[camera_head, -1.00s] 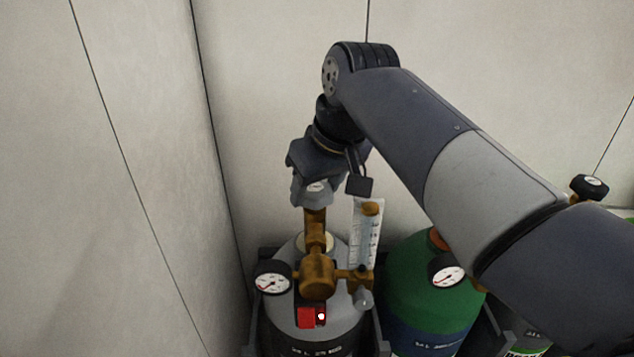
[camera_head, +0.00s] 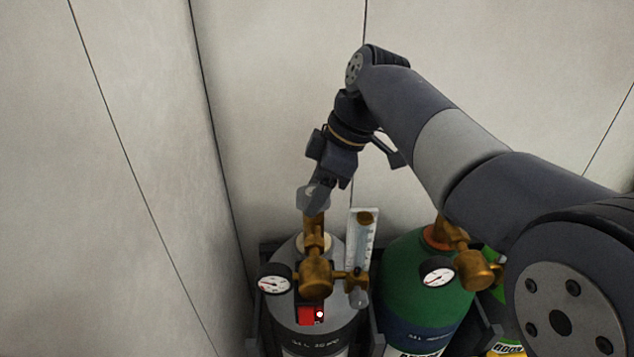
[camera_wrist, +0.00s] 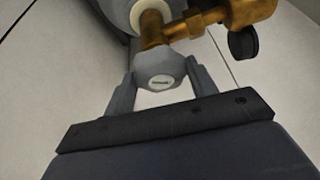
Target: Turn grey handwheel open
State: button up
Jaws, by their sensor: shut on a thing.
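The grey handwheel (camera_head: 313,198) sits on top of the brass valve (camera_head: 315,238) of the grey gas cylinder (camera_head: 288,318). My gripper (camera_head: 314,192) comes down onto it from above, tilted, and is shut on it. In the wrist view, the handwheel (camera_wrist: 162,72) lies between the two fingers of my gripper (camera_wrist: 160,85), with a pale label at its centre. The brass valve stem (camera_wrist: 152,30) shows behind it. How far the wheel is turned cannot be read from the label.
A pressure gauge (camera_head: 275,279) and a clear flow tube (camera_head: 361,250) flank the grey cylinder's regulator. A red block (camera_head: 306,316) with a lit spot is below. A green cylinder (camera_head: 410,270) with its own gauge (camera_head: 438,271) stands close to the right. Walls stand behind and left.

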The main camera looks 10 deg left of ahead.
jog(key=n+g, duration=0.1)
jog(key=n, duration=0.2)
jog(key=n+g+h, duration=0.1)
jog(key=n, duration=0.2)
jog(key=shift+w+a+n, duration=0.15)
jog(key=shift+w+n, duration=0.05)
jog(key=shift+n, duration=0.1)
jog(key=n+h, duration=0.1)
jog(key=n, duration=0.2)
jog(key=n+g+h, duration=0.1)
jog(key=n, duration=0.1)
jog(key=shift+w+a+n, duration=0.1)
jog(key=shift+n, duration=0.3)
jog(key=o, duration=1)
jog(key=shift+g, duration=0.3)
